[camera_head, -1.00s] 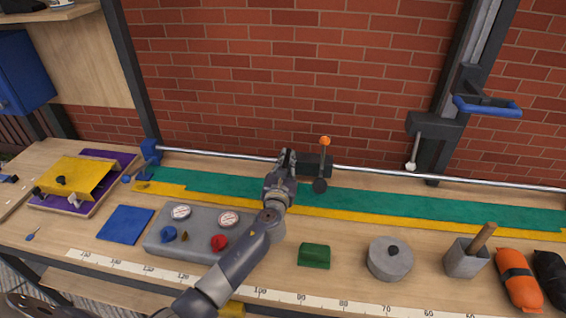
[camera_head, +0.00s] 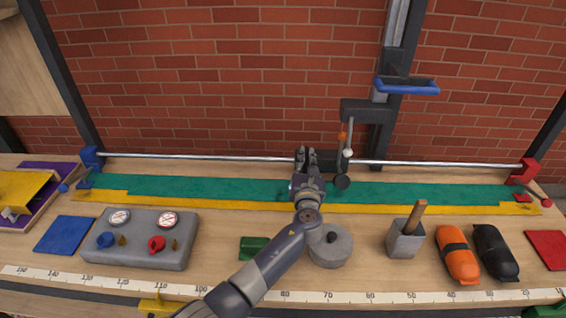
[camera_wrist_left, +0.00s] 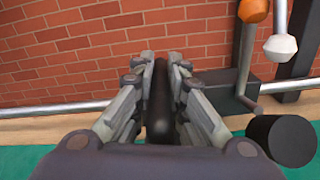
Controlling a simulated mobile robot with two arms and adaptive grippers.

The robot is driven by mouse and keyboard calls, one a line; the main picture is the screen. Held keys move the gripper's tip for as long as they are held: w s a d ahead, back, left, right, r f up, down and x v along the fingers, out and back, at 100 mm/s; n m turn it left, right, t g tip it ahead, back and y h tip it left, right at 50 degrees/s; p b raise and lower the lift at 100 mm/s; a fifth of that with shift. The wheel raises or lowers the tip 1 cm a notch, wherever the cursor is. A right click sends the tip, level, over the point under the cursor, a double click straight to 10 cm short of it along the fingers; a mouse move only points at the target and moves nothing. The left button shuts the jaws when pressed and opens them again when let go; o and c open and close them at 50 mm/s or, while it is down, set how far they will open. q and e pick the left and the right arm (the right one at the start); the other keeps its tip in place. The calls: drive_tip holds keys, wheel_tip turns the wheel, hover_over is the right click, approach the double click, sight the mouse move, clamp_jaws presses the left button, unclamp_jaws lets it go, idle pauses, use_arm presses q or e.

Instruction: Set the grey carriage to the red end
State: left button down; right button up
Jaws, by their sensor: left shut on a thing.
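The grey carriage (camera_head: 325,157) is a dark block on the horizontal steel rail, near the rail's middle. It carries a lever with an orange knob (camera_head: 343,136) and a black round knob (camera_head: 342,181). My left gripper (camera_head: 306,155) is at the carriage's left side. In the left wrist view the gripper (camera_wrist_left: 160,95) is shut on a black upright handle (camera_wrist_left: 160,110), with the carriage block (camera_wrist_left: 222,90) just to the right. The red end bracket (camera_head: 526,171) is at the rail's far right. The blue end bracket (camera_head: 91,157) is at its left. My right gripper is out of view.
A vertical column with a blue handle (camera_head: 406,86) stands behind the rail. Its white-ball lever (camera_head: 348,153) hangs close beside the orange knob. The rail's right part looks clear.

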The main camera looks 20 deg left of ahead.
sight(322, 162)
use_arm(q)
drive_tip(key=d, duration=0.3)
drive_tip(key=w+d+f+b, duration=0.1)
drive_tip(key=d, duration=0.1)
drive_tip(key=c, duration=1.6)
unclamp_jaws()
drive_tip(key=shift+o, duration=0.2)
drive_tip(key=shift+a+r, duration=0.15)
drive_tip(key=shift+r, duration=0.1)
drive_tip(key=v, duration=1.2)
drive_tip(key=shift+f, duration=0.1)
